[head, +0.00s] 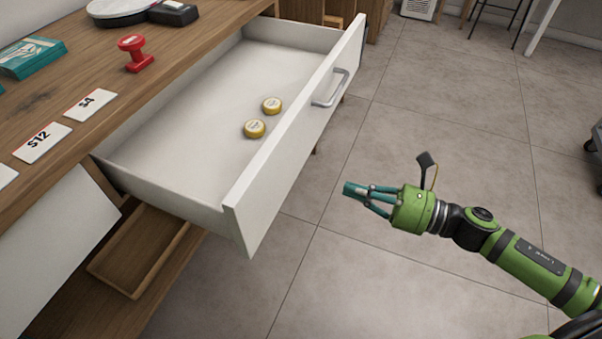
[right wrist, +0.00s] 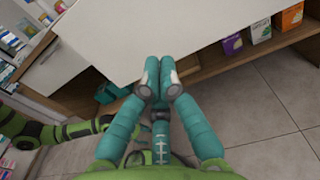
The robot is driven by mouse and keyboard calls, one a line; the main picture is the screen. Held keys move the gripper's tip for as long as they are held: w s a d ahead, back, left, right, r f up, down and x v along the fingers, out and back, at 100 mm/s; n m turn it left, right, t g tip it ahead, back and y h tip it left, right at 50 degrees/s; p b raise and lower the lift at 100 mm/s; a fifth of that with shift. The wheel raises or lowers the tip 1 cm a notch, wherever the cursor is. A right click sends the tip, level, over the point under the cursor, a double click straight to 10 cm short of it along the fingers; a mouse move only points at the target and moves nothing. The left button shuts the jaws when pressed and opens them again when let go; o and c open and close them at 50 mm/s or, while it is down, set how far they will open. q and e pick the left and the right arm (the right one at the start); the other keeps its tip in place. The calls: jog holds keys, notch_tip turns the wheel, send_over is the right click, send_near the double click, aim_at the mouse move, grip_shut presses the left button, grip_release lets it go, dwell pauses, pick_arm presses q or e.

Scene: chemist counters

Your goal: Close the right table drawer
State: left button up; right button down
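The white drawer (head: 190,120) stands pulled out from the wooden counter in the head view. Its front panel (head: 290,140) carries a metal handle (head: 332,88). Two yellow-rimmed round tins (head: 263,116) lie inside. My right gripper (head: 352,189) is in front of the drawer, over the floor, apart from the panel. Its teal fingers are together at the tips, with nothing seen between them; they also show in the right wrist view (right wrist: 160,72), before a large white surface (right wrist: 150,35). My left arm appears at the left of that view; its fingers are unclear.
The wooden counter (head: 175,58) bears a red stamp (head: 135,53), price cards (head: 91,103) and a teal box (head: 32,57). A wooden tray (head: 140,245) sits below the drawer. Tiled floor (head: 440,130) is clear around my right arm. Shelved boxes (right wrist: 261,30) show in the wrist view.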

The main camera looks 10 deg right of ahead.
aim_at(287, 168)
jog(key=p+x, duration=0.1)
jog(key=x, duration=0.9)
jog(key=shift+w, duration=0.15)
jog(key=shift+w+a, duration=0.3)
jog(key=shift+a, duration=0.1)
pick_arm(q)
jog(key=shift+w+a+f+t, duration=0.15)
jog(key=shift+w+f+t, duration=0.15)
jog(key=shift+w+f, duration=0.1)
pick_arm(e)
jog(key=shift+a, duration=0.1)
jog(key=shift+w, duration=0.1)
